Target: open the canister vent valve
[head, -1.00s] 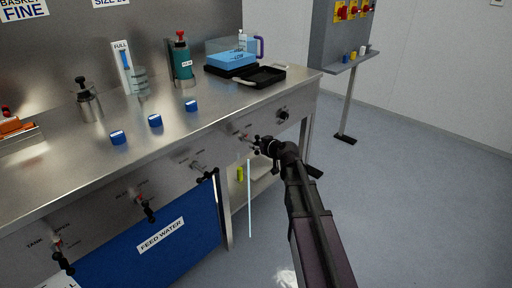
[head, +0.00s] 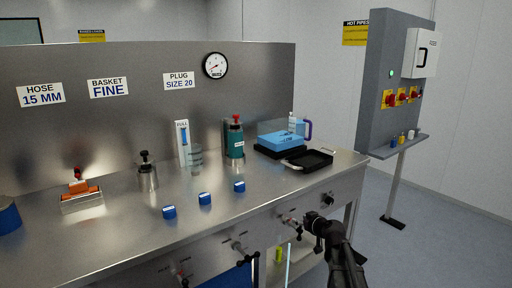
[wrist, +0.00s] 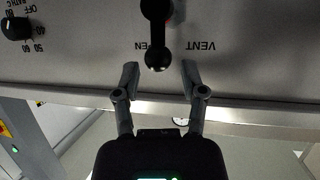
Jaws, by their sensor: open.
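The vent valve is on the bench's front panel. In the wrist view its black lever (wrist: 157,35) ends in a ball, pointing down the picture. The word VENT shows upside down to its right, and a partly hidden word ending in "PEN" is beside the ball. My gripper (wrist: 160,74) is open, its fingertips on either side just below the ball, with nothing held. In the head view my gripper (head: 312,221) is at the front panel, right beside the vent valve (head: 291,221). Contact with the lever cannot be told.
A black dial knob (wrist: 16,28) is at the wrist view's upper left. Other valves, including one (head: 240,248), line the panel.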

